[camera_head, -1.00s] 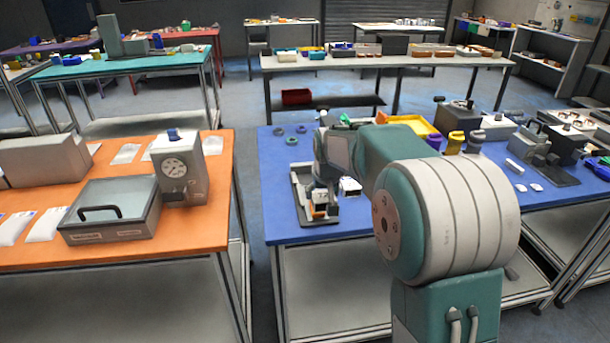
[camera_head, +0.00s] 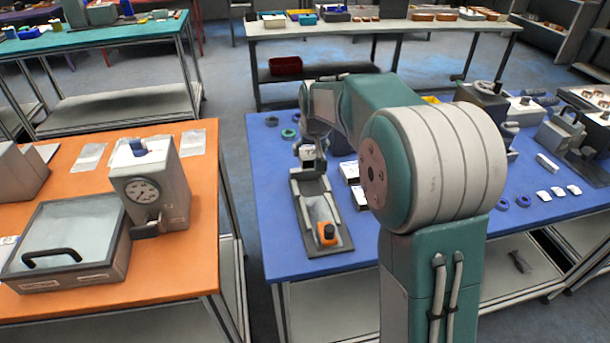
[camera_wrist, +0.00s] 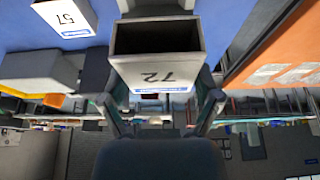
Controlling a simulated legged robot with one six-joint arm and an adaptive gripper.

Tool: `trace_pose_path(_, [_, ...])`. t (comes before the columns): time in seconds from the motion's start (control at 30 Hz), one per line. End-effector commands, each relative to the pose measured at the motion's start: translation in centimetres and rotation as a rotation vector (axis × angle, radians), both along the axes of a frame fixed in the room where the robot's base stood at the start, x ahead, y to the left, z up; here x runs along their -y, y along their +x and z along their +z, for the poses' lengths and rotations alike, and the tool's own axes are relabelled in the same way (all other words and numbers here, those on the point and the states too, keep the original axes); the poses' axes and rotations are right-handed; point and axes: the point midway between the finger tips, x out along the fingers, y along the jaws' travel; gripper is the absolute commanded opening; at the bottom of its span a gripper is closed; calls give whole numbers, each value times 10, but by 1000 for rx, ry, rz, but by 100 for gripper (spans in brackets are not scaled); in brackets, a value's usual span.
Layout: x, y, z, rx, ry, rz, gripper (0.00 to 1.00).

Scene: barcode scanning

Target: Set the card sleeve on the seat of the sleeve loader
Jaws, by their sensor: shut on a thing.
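The card sleeve (camera_wrist: 158,74) is a white, open-mouthed box marked 72 with a blue strip. My gripper (camera_wrist: 154,92) is shut on it, with a dark finger at each side. In the head view my gripper (camera_head: 308,150) holds the sleeve at the far end of the sleeve loader (camera_head: 343,236), and appears to be above it. The loader is a dark tray with grey rails, a pale sloped part and an orange block (camera_head: 327,234) at its near end. Its seat is not clearly visible, and I cannot tell whether the sleeve touches the loader.
White boxes (camera_head: 360,197) stand right of the loader; one marked 57 (camera_wrist: 68,18) shows in the wrist view. Green and blue rings (camera_head: 289,133) lie at the far left of the blue table (camera_head: 275,220). The orange table (camera_head: 190,262) stands left, across a gap.

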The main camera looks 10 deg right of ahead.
Motion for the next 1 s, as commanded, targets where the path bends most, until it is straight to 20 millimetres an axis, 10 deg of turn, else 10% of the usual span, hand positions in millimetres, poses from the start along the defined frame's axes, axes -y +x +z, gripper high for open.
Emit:
trace_pose_path(0.77, [0,0,-98,-4,-1,-1,53])
trace_pose_path(1.0, [0,0,-101,0,-1,-1,53])
